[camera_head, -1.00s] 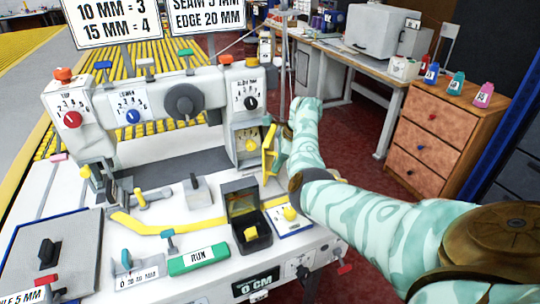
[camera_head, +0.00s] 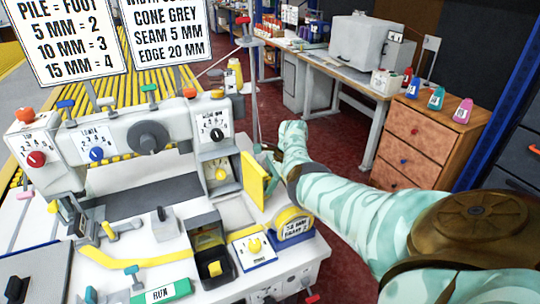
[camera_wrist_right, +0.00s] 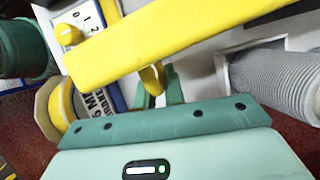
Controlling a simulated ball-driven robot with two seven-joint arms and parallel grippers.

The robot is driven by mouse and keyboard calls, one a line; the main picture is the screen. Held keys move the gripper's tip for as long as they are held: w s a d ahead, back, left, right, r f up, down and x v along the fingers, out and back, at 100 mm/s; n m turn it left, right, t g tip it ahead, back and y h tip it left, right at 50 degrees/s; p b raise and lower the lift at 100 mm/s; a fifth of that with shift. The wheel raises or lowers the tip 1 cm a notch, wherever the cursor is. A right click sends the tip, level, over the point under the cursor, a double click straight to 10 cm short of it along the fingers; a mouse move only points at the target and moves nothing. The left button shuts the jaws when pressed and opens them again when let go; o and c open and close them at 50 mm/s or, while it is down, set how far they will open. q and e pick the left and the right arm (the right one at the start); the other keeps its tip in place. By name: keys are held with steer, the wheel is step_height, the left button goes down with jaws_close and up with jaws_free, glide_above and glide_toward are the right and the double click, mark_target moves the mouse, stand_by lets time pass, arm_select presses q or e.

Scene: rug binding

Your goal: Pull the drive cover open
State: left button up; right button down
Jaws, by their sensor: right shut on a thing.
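The drive cover is a yellow panel (camera_head: 254,180) on the right side of the white machine column (camera_head: 216,140). It stands swung out from the column, with the dial recess (camera_head: 219,172) beside it. In the right wrist view the cover (camera_wrist_right: 165,38) crosses the top as a yellow slab with a small yellow pull (camera_wrist_right: 152,78). My right gripper (camera_head: 268,158) is at the cover's outer side. Its green fingers (camera_wrist_right: 160,92) are shut on the pull, and the head view partly hides them. My left gripper is not in view.
A yellow-knob dial plate (camera_head: 252,248) and an open black box (camera_head: 212,258) lie in front. A grey ribbed cylinder (camera_wrist_right: 275,80) shows beside the cover.

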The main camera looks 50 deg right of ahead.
steer(key=shift+d, duration=0.2)
stand_by(0.4)
steer(key=c, duration=1.5)
jaws_free()
steer(key=shift+w, duration=0.1)
steer(key=p+v, duration=0.6)
steer(key=v, duration=1)
steer(key=shift+w+r, duration=0.15)
